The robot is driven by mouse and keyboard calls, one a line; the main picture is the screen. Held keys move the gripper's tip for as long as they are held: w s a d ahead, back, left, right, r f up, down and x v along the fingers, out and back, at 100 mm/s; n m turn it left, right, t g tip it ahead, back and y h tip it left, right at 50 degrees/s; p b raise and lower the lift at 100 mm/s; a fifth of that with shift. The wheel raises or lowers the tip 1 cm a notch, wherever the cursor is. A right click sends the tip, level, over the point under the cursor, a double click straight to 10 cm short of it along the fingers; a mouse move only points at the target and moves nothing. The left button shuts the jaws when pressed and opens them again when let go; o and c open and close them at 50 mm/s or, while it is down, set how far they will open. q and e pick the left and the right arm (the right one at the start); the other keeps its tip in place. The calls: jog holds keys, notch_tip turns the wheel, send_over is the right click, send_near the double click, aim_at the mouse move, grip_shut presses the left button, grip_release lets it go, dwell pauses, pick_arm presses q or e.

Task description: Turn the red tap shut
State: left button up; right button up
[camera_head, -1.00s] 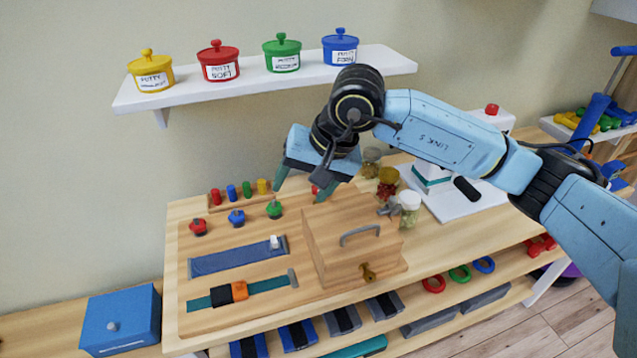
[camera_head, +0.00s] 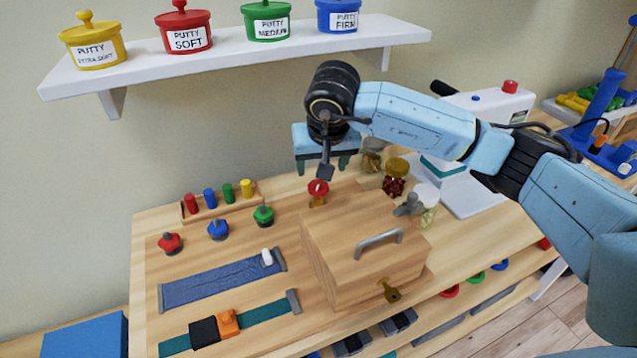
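A red round tap handle (camera_head: 318,187) on a brass-coloured stem stands at the back of the bench, just behind the wooden box. My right gripper (camera_head: 322,168) comes in from the right and hangs just above the red handle, pointing down. Its teal fingers are apart with nothing held between them. A dark wrist part partly covers the space between the fingers. The gripper looks apart from the handle, though the exact gap is hard to tell. My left gripper is not in view.
The wooden box (camera_head: 345,240) with a grey handle and brass lock stands in front of the tap. Jars (camera_head: 396,178) and a grey tap-like part (camera_head: 409,206) stand to the right. Red, blue and green knobs (camera_head: 218,230) lie left. A shelf (camera_head: 250,48) with putty pots hangs above.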

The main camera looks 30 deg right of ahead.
aim_at(318, 185)
jog(key=x, duration=0.6)
jog(key=shift+w+f+b, duration=0.1)
jog(key=shift+f+b, duration=0.2)
jog(key=shift+b, duration=0.05)
jog(key=shift+w+d+f, duration=0.1)
jog(key=shift+f, duration=0.25)
jog(key=shift+w+f, duration=0.15)
jog(key=shift+f, duration=0.1)
jog(key=shift+c, duration=1.5)
jog(key=c, duration=0.7)
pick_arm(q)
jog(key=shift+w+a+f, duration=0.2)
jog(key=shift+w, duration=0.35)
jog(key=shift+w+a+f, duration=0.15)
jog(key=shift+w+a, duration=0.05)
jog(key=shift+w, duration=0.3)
